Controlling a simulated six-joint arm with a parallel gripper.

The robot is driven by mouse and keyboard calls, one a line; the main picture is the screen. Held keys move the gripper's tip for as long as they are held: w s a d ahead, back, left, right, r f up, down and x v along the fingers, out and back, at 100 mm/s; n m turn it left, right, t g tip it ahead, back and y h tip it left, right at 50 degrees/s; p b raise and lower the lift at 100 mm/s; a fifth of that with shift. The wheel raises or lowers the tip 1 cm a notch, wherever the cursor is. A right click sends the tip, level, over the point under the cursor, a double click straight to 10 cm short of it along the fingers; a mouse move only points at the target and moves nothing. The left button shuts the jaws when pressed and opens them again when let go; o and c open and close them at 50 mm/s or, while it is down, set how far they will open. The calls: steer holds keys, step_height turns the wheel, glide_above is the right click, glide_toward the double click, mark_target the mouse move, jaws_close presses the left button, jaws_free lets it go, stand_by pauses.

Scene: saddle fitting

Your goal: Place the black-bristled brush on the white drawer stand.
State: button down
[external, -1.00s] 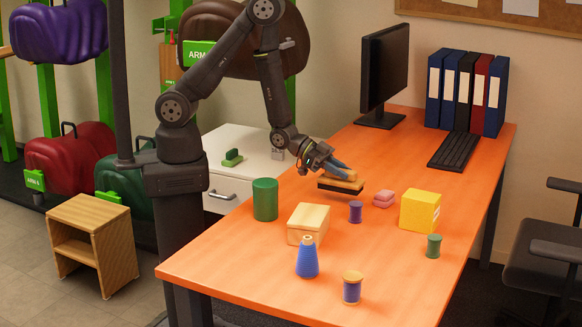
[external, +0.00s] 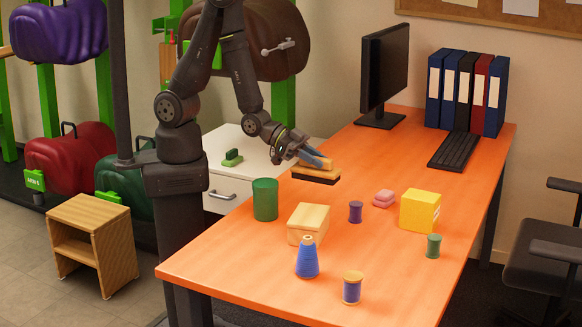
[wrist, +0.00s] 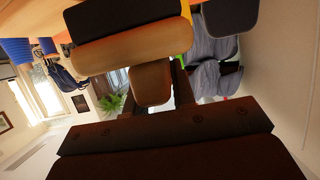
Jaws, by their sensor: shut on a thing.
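The black-bristled brush (external: 317,176) has a wooden back and dark bristles facing down. My gripper (external: 302,157) is shut on its wooden handle and holds it above the left edge of the orange table. In the wrist view the brush (wrist: 135,55) fills the upper middle, with its wooden handle towards the gripper. The white drawer stand (external: 226,169) is left of the table, behind my arm's base. A small green block-like item (external: 232,158) sits on its top. My arm hides part of the stand.
A monitor (external: 384,70) and keyboard (external: 454,151) stand at the back. The stand's top has free room around the green item.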

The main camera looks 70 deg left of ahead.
steer(key=w+a+f+n+t+y, duration=0.1)
steer(key=w+a+f+n+y, duration=0.1)
steer(key=w+a, duration=0.4)
steer(key=w+a+f+n+t+y, duration=0.1)
steer(key=w+a+n+y, duration=0.3)
steer(key=a, duration=1.2)
steer(key=w+a+f+n+t+y, duration=0.2)
steer(key=w+a+y, duration=0.1)
steer(key=w+a, duration=0.6)
steer(key=shift+w+a+f+n, duration=0.3)
steer(key=shift+w+a+n, duration=0.1)
steer(key=shift+a, duration=0.6)
